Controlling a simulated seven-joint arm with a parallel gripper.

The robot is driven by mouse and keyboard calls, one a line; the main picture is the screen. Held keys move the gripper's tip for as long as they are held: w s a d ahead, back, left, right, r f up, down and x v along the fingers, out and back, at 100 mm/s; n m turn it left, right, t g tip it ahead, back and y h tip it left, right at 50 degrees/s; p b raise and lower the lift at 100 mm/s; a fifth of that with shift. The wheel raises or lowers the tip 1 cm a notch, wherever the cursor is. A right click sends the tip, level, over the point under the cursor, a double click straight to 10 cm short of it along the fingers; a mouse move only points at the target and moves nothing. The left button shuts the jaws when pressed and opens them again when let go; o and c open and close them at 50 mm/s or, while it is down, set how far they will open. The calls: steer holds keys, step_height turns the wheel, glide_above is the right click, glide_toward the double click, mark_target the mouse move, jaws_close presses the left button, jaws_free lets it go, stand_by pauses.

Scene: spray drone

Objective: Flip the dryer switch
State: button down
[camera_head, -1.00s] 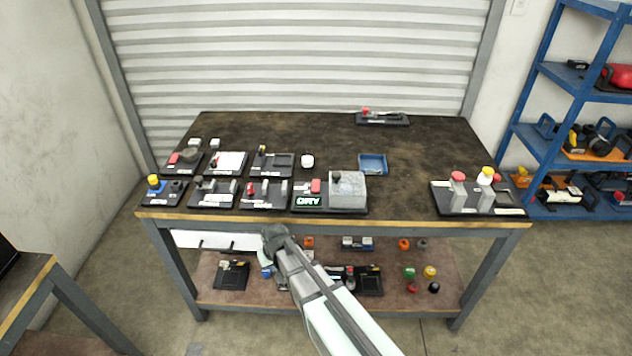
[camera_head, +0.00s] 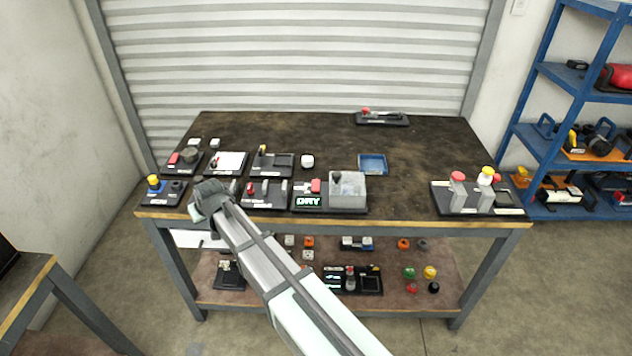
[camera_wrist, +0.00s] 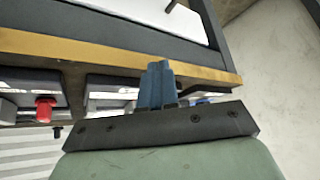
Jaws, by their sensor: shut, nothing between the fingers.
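The dryer unit (camera_head: 308,202) is a dark panel with a green "DRY" label at the table's front middle. A red switch (camera_head: 315,186) stands behind its label, and a grey box (camera_head: 347,187) sits at its right. My gripper (camera_head: 203,188) is at the front-left table edge, well left of the dryer, and covers part of a panel there. In the wrist view its blue-grey fingers (camera_wrist: 157,85) are together and empty, close to the yellow table edge. I cannot make out the dryer in the wrist view.
A panel with upright levers and a red knob (camera_head: 250,190) lies between my gripper and the dryer. A yellow-knobbed panel (camera_head: 155,184) is at the left. A button stand (camera_head: 470,208) is at the right. The back of the table (camera_head: 300,130) is mostly clear.

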steer(key=w+d+r, duration=0.2)
steer(key=w+d+r+t, duration=0.1)
steer(key=w+d+r, duration=0.1)
steer(key=d, duration=0.1)
steer(key=w+d+r+n+t, duration=0.1)
steer(key=w+d+r, duration=0.1)
steer(key=d, duration=0.1)
steer(key=shift+w+d+r, duration=0.15)
steer(key=shift+r, duration=0.1)
steer(key=w+d+r+n+t+h, duration=0.1)
steer(key=w+d+r, duration=0.1)
steer(key=d, duration=0.4)
steer(key=w+d+r+t, duration=0.1)
steer(key=w+d, duration=0.2)
steer(key=d, duration=0.3)
step_height(320, 180, up, 4)
steer(key=n+t+h, duration=0.2)
glide_above(316, 184)
steer(key=s, duration=0.2)
steer(key=shift+f, duration=0.1)
steer(key=shift+f, duration=0.1)
steer(key=shift+w+f, duration=0.25)
steer(key=shift+f, duration=1.15)
steer(key=shift+w+f, duration=0.25)
steer(key=shift+f, duration=1.2)
steer(key=shift+w+f, duration=0.25)
steer(key=shift+f, duration=1.15)
steer(key=shift+w+f, duration=0.15)
steer(key=shift+f, duration=0.7)
steer(key=shift+r, duration=0.2)
